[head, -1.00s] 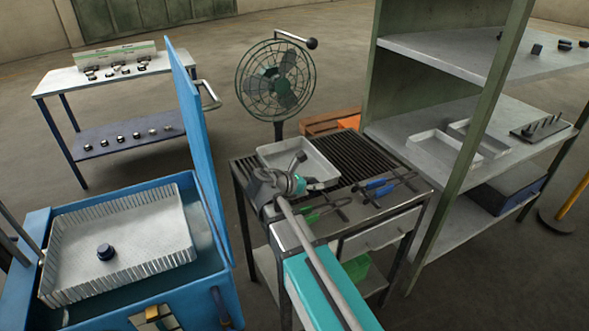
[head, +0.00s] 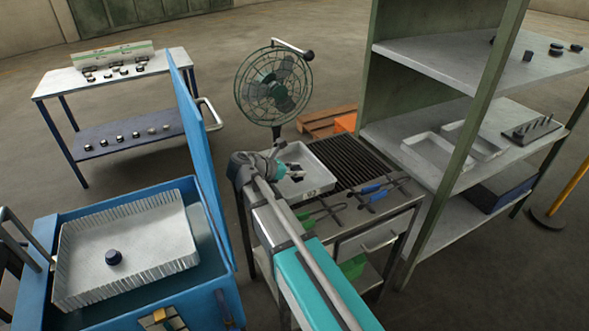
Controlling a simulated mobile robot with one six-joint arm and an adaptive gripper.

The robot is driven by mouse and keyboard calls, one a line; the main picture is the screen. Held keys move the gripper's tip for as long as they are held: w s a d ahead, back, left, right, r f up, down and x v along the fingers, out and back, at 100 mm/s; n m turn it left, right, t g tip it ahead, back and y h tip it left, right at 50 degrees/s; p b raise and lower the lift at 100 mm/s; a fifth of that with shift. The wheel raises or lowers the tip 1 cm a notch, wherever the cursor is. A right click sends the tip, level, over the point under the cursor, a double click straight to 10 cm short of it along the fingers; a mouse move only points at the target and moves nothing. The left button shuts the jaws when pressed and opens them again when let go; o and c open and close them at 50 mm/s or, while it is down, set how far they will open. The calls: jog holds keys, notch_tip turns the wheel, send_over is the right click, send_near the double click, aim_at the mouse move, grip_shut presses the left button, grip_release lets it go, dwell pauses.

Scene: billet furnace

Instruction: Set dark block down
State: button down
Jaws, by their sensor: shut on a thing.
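My gripper (head: 290,170) is over the left part of a shallow light-grey tray (head: 328,185) on the slatted work table. It is shut on a small dark block (head: 297,178), which is only partly visible at the fingertips. I cannot tell whether the block touches the tray floor. The tray has a dark number mark on its front wall.
A blue open-lidded tank at left holds a white basket (head: 85,235) with another dark piece (head: 114,257). Shelving (head: 425,165) stands at right.

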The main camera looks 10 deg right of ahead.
jog(key=shift+w+a+r, duration=0.15)
jog(key=shift+r, duration=0.25)
jog(key=w+d+f+b, duration=0.4)
jog(key=w, duration=0.4)
jog(key=b, duration=0.5)
send_over(308, 181)
jog(key=f, duration=0.5)
jog(key=shift+s+a+f, duration=0.1)
jog(key=shift+s+a, duration=0.15)
jog(key=shift+s, duration=0.15)
jog(key=shift+w+d+f+b, duration=0.25)
jog(key=shift+w+f+b, duration=0.15)
jog(key=shift+f+b, duration=1.55)
jog(key=shift+f, duration=0.05)
